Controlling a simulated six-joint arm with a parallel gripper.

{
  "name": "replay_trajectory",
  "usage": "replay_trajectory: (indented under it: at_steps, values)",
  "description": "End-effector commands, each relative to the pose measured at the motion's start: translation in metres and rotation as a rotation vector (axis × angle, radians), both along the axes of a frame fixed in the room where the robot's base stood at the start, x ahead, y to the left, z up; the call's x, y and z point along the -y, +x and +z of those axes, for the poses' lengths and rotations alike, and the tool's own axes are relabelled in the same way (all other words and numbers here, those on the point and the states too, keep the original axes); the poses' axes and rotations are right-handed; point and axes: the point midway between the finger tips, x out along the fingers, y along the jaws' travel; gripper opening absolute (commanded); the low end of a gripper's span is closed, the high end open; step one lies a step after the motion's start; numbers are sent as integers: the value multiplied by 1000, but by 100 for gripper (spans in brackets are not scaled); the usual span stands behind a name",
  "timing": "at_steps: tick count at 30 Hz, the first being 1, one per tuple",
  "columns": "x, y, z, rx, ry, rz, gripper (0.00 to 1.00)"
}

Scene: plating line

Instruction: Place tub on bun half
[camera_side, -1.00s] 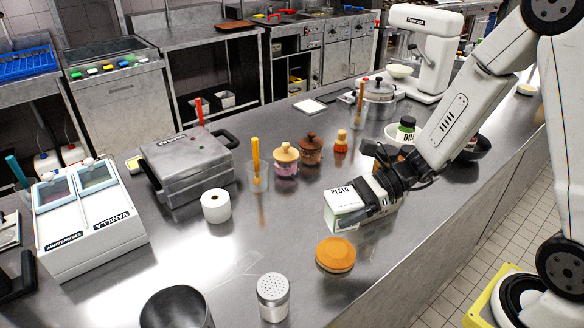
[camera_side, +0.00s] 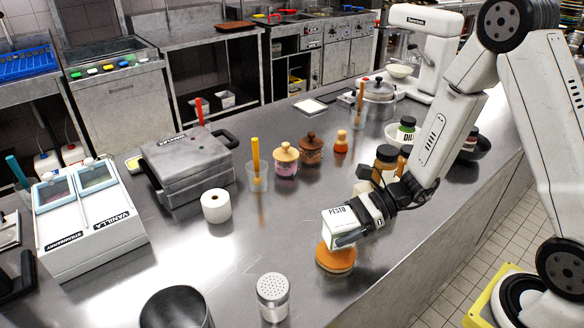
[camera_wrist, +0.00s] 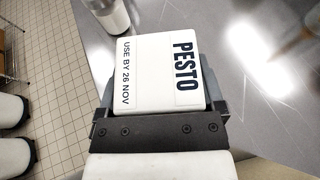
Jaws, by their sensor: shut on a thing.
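The tub is white with a label reading PESTO (camera_side: 340,222); its lid fills the middle of the wrist view (camera_wrist: 150,72). My gripper (camera_side: 358,222) is shut on the tub, one finger on each side of it. The orange-brown bun half (camera_side: 335,262) lies on the steel counter. In the side view the tub is over the bun half and overlaps its far part; I cannot tell whether they touch. In the wrist view the bun half is hidden behind the tub.
A shaker (camera_side: 272,297) stands in front of the bun half, left of it. A white paper roll (camera_side: 215,206) and a glass with an orange-handled tool (camera_side: 257,176) stand farther left. The counter's near edge runs at the right.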

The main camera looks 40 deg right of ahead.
Motion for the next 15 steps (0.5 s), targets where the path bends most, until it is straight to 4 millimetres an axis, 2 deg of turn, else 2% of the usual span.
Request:
replay_trajectory:
  at_steps: [7,15]
  values:
    - [0,0,-19,-2,2,-1,16]
    - [0,0,-22,1,1,-1,16]
